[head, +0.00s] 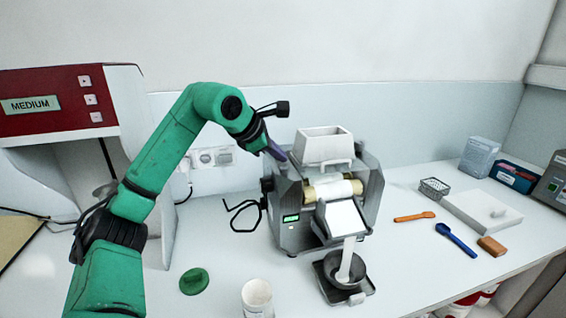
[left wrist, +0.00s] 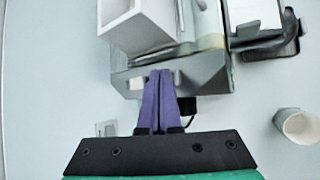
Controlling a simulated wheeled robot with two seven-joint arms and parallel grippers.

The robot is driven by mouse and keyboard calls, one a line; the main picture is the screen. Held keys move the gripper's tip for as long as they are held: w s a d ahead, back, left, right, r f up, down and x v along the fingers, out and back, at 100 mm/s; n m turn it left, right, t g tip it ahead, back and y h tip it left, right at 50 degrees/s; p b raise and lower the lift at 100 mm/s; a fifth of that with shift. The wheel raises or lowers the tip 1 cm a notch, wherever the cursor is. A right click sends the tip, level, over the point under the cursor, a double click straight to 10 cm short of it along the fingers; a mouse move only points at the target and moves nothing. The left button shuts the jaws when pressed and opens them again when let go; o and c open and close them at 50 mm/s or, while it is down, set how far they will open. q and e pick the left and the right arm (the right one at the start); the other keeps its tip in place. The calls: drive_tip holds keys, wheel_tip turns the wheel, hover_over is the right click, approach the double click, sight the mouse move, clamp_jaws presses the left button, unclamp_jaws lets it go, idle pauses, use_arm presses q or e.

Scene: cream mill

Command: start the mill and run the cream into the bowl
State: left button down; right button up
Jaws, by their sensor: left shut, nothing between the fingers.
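The grey mill (head: 291,221) stands on the bench with a white hopper (head: 324,147) on top, pale rollers (head: 331,189) and a lit green display. White cream (head: 346,258) runs from its white apron (head: 342,218) down into the dark bowl (head: 345,277), which stands on a dark base in front. My left gripper (head: 278,154) is at the mill's left side by the hopper. Its purple fingers (left wrist: 157,75) are shut and empty, with the tips close to the mill's side panel in the left wrist view; I cannot tell whether they touch. My right gripper is not in view.
A white cup (head: 257,297) and a green lid (head: 194,281) stand left of the bowl. An orange spoon (head: 414,217), a blue spoon (head: 456,240), a brown block (head: 491,246) and a white slab (head: 481,212) lie to the right. A red-fronted machine (head: 60,103) stands at left.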

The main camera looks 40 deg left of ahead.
use_arm(q)
drive_tip(key=shift+r, duration=0.4)
wheel_tip(320, 180, up, 5)
drive_tip(key=p, duration=0.5)
idle(0.7)
